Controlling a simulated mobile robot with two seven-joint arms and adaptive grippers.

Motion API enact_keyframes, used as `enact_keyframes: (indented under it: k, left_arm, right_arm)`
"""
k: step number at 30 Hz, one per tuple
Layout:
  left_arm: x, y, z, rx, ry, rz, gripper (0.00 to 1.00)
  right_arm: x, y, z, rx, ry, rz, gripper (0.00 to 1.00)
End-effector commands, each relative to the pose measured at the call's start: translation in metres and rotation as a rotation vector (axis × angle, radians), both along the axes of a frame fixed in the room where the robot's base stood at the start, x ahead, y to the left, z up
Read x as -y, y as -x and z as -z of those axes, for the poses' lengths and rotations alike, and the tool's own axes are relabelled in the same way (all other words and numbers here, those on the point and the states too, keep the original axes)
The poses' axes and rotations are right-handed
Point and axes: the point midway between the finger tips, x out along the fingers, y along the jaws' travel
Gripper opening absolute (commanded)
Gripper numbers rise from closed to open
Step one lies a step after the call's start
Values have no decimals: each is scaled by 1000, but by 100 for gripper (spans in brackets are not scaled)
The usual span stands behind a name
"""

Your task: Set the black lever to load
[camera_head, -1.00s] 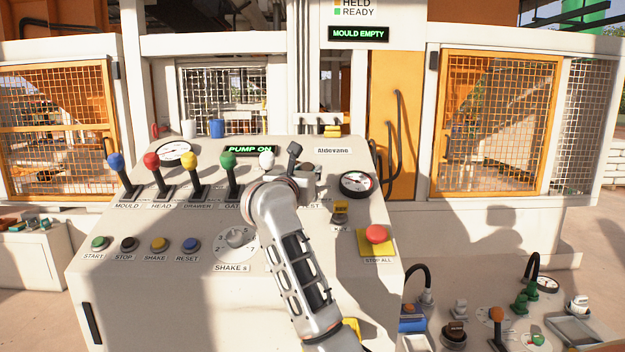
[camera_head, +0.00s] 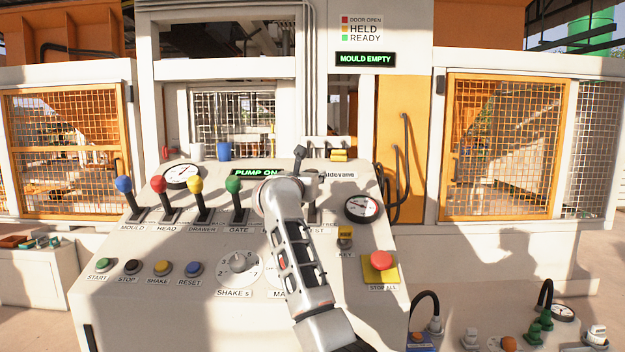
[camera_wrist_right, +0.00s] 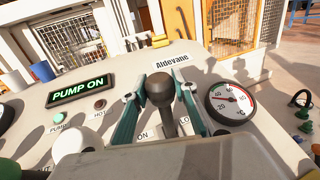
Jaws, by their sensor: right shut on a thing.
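The black lever (camera_head: 299,153) stands up at the right end of the lever row on the sloped panel. In the right wrist view its dark round knob and shaft (camera_wrist_right: 160,92) rise between the two teal fingers. My right gripper (camera_wrist_right: 158,112) is shut on the black lever, one finger on each side. Part of a label with "LO" and one with "ON" show by the lever in the wrist view; the rest is covered. My left gripper is not in view.
Levers with blue (camera_head: 123,184), red (camera_head: 158,184), yellow (camera_head: 195,185) and green (camera_head: 233,185) knobs stand to the left. A gauge (camera_head: 362,208) and a red stop button (camera_head: 381,260) are to the right. The display (camera_head: 256,173) reads PUMP ON.

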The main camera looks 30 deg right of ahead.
Motion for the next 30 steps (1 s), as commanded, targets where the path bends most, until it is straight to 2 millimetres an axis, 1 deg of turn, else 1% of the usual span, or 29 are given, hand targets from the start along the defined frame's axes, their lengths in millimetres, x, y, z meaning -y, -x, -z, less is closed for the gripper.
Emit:
enact_keyframes:
  k: [18, 19, 20, 21, 30]
  left_arm:
    - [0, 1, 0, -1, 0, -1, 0]
    - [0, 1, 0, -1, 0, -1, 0]
    - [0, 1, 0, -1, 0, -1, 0]
    - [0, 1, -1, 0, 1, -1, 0]
    - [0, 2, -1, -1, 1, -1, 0]
  right_arm:
    - [0, -3, 0, -1, 2, -3, 0]
    - [0, -3, 0, -1, 1, -3, 32]
    - [0, -3, 0, -1, 1, -3, 40]
    - [0, -3, 0, -1, 1, -3, 45]
    - [1, -3, 1, -1, 0, -1, 45]
